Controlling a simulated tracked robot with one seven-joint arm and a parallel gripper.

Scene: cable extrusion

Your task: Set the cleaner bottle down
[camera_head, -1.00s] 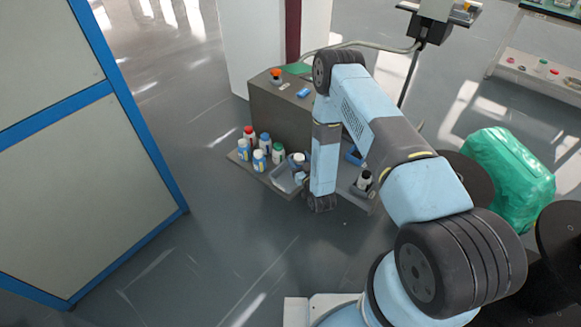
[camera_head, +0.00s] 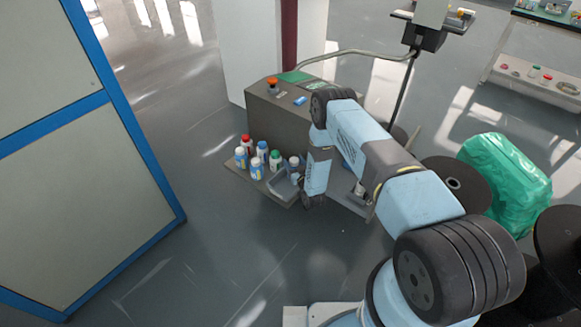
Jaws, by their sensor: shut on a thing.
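My gripper (camera_head: 299,181) is small in the view and mostly hidden by my own wrist, low over the right part of the grey shelf (camera_head: 236,167). A small bottle with a pale body and bluish-grey top (camera_head: 294,164) shows just left of my wrist. It looks like the cleaner bottle, with my gripper shut on it. The bottle appears upright; whether its base touches the shelf cannot be told. Several white bottles with red, blue, green and yellow marks stand at the left of the shelf, including a red-capped one (camera_head: 247,142) and a green-capped one (camera_head: 275,158).
A grey cabinet (camera_head: 265,115) with an orange-red knob (camera_head: 272,82) rises behind the shelf. A blue-framed panel (camera_head: 90,170) stands at left. A green wrapped bundle (camera_head: 502,180) and dark reels (camera_head: 455,184) stand at right. The floor in front of the shelf is clear.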

